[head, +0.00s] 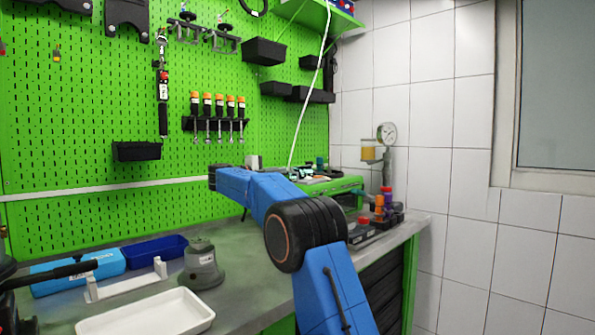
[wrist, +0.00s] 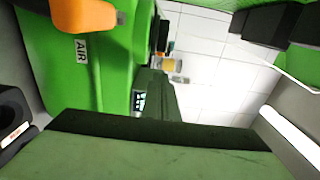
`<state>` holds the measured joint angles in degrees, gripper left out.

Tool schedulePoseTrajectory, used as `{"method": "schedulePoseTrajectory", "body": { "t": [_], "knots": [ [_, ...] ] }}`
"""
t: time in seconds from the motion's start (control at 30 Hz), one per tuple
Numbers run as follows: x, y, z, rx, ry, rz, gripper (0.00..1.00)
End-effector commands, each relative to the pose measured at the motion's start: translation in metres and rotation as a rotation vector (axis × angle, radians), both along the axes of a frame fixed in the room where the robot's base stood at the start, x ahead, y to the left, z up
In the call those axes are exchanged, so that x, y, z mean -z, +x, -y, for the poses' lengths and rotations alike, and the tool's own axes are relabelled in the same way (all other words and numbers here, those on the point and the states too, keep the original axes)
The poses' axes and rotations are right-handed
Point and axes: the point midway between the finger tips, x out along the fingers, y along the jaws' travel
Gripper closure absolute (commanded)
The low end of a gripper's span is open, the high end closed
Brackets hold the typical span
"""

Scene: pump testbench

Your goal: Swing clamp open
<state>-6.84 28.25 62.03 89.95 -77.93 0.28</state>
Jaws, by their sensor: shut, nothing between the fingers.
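I cannot pick out the clamp for certain in either view. The green bench unit (head: 345,186) stands on the workbench behind my blue arm, and small parts on its top are partly covered. The wrist view is turned on its side. There a bright green panel with an AIR label (wrist: 81,50) fills the left, with an orange part (wrist: 85,14) across its top. A broad scuffed green-grey surface (wrist: 150,160) with a dark edge fills the bottom, very close. I cannot tell what it belongs to. My gripper's fingers are hidden behind the arm in the head view and cannot be made out in the wrist view.
A pressure gauge (head: 387,133) stands at the bench's far right. A white tray (head: 150,316), a blue bin (head: 155,251) and a grey pump-like part (head: 201,266) occupy the left. Black bins (head: 264,51) hang on the green pegboard.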

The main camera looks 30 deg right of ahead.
Motion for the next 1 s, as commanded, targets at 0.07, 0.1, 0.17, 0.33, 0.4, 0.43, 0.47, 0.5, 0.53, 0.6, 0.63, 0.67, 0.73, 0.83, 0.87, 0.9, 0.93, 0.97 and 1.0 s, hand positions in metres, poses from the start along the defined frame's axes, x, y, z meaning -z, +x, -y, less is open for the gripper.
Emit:
{"method": "schedulePoseTrajectory", "body": {
  "t": [0.07,0.1,0.17,0.33,0.4,0.43,0.47,0.5,0.53,0.6,0.63,0.67,0.73,0.83,0.87,0.9,0.93,0.97,1.0],
  "knots": [
    [0.000,0.000,0.000,0.000,0.000,0.000,1.00],
    [0.000,0.000,0.000,0.000,0.000,0.000,1.00],
    [0.000,0.000,0.000,0.000,0.000,0.000,1.00],
    [0.000,0.002,0.005,0.000,0.000,0.000,1.00],
    [0.000,0.004,0.011,0.000,0.000,0.000,1.00],
    [0.000,0.005,0.015,0.000,0.000,0.000,1.00],
    [0.000,0.007,0.019,0.001,0.000,0.000,1.00],
    [0.000,0.008,0.026,0.002,0.000,0.000,1.00],
    [0.001,0.010,0.030,0.002,0.000,-0.001,1.00],
    [0.000,0.014,0.041,0.001,0.000,0.000,1.00],
    [0.000,0.015,0.046,0.001,0.000,0.000,1.00],
    [0.000,0.016,0.051,0.002,0.000,0.001,1.00],
    [0.001,0.021,0.062,0.001,0.000,0.000,1.00],
    [0.000,0.025,0.075,0.001,0.000,0.001,1.00],
    [0.000,0.026,0.078,0.002,0.000,0.001,1.00],
    [0.000,0.028,0.082,0.001,0.000,0.001,1.00],
    [0.000,0.029,0.084,0.001,0.000,0.001,1.00],
    [0.000,0.029,0.087,0.000,0.000,0.001,1.00],
    [0.000,0.030,0.089,-0.001,0.000,0.000,1.00]
  ]
}}
